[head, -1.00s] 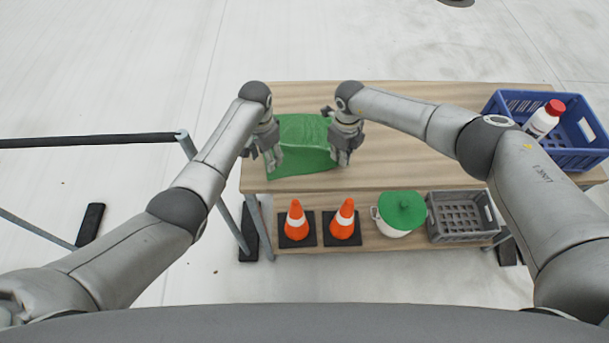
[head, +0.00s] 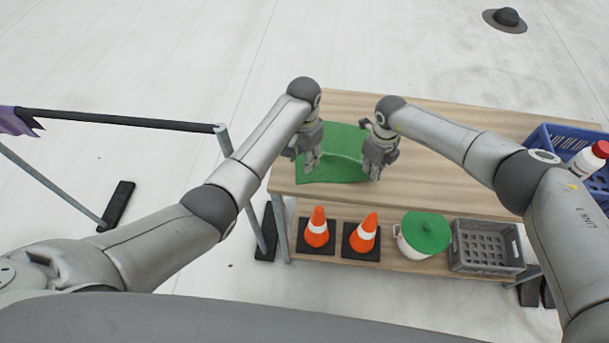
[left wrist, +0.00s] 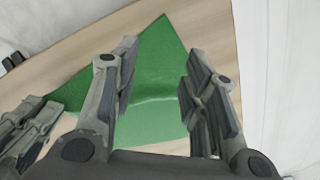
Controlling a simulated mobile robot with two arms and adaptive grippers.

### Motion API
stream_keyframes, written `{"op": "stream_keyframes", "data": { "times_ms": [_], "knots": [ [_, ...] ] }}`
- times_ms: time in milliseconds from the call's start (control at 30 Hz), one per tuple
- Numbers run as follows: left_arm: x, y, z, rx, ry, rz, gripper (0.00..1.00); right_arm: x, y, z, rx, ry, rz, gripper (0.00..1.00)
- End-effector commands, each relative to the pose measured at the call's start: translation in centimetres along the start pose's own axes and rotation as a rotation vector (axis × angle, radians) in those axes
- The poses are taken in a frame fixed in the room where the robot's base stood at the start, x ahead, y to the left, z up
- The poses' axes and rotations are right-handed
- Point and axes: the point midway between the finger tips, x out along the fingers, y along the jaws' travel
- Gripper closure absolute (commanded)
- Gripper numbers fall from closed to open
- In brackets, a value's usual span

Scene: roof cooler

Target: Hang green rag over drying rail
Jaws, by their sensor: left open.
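The green rag (head: 345,137) lies on the wooden table top, with a crease across it. The drying rail (head: 120,120) is a black bar on grey posts, left of the table, with no green rag on it. My left gripper (head: 308,166) is over the rag's left part. In the left wrist view its fingers (left wrist: 157,90) are spread, with the green rag (left wrist: 158,65) showing between and beyond them. My right gripper (head: 376,172) is at the rag's right edge, pointing down. Its fingertips are too unclear to tell whether they hold the rag.
A purple cloth (head: 18,121) hangs at the rail's left end. A blue crate (head: 545,150) with a red-capped white bottle (head: 590,160) stands on the table's right. The lower shelf holds two cones (head: 317,230), a green-lidded pot (head: 425,235) and a grey crate (head: 485,247).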

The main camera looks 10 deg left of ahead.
Motion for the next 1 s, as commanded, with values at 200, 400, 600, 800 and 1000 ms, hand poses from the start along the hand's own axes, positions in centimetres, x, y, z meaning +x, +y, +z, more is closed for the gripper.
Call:
{"op": "stream_keyframes", "data": {
  "times_ms": [200,400,600,800,1000],
  "knots": [
    [3.4,0.1,0.0,0.001,-0.002,0.001,0.60,0.0,0.0,0.0,0.000,0.000,0.000,1.00],
    [5.9,0.1,-0.1,0.001,-0.001,0.001,0.60,0.0,0.0,0.0,0.000,0.000,0.000,1.00],
    [7.2,0.0,-0.1,0.001,0.000,0.000,0.60,0.0,0.0,0.0,0.000,0.000,0.000,1.00],
    [7.5,0.0,-0.1,0.001,0.001,-0.001,0.60,0.0,0.0,0.0,0.000,0.000,0.000,1.00],
    [7.5,0.0,0.0,0.001,0.001,0.000,0.60,0.0,0.0,0.0,0.000,0.000,0.000,1.00]
  ]
}}
